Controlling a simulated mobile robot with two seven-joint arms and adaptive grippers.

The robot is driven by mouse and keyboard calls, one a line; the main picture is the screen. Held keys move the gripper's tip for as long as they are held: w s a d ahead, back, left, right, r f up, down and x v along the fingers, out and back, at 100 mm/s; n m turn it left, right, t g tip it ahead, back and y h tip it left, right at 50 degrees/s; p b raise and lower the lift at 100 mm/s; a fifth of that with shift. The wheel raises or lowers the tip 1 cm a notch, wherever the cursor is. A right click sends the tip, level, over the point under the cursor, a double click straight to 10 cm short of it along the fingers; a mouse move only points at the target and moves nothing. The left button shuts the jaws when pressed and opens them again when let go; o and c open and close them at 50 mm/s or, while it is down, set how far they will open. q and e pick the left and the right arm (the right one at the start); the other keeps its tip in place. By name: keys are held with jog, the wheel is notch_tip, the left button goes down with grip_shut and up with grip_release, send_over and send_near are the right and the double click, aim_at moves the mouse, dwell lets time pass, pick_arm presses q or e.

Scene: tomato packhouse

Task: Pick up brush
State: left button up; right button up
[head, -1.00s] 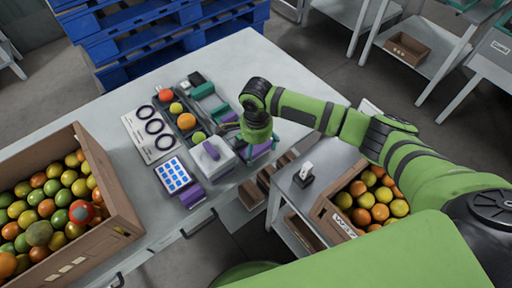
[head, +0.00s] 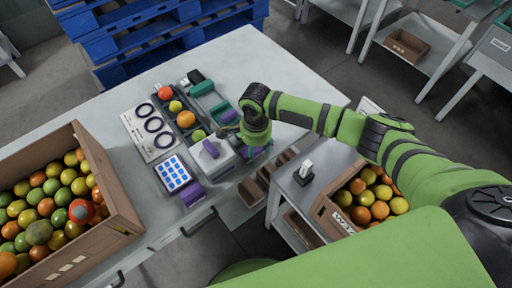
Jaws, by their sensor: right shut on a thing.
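My right gripper (head: 232,131) reaches in from the right over the grey table (head: 250,62). It is low over the table beside the white box with the purple top (head: 212,155). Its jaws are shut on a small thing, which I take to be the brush. The gripper and wrist hide most of that thing, so its shape and whether it still touches the table cannot be told. My left gripper is not in view.
Left of the gripper are a dark tray (head: 176,120) with tomatoes, a ring card (head: 150,130) and a blue-and-white pad (head: 173,174). Teal-handled items (head: 203,88) lie behind. Tomato crates stand at left (head: 112,185) and right (head: 327,212). The table's back right is clear.

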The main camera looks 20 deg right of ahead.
aim_at(257, 149)
jog(key=shift+r, duration=0.65)
notch_tip(257, 149, up, 3)
jog(key=shift+s, duration=0.15)
jog(key=s+d+r, duration=0.1)
jog(key=s+r, duration=0.1)
jog(key=s, duration=0.1)
jog(key=s+d+r, duration=0.1)
jog(key=s+r, duration=0.1)
jog(key=s, duration=0.2)
jog(key=s+d+r, duration=0.2)
jog(key=s, duration=0.1)
jog(key=shift+s+r, duration=0.35)
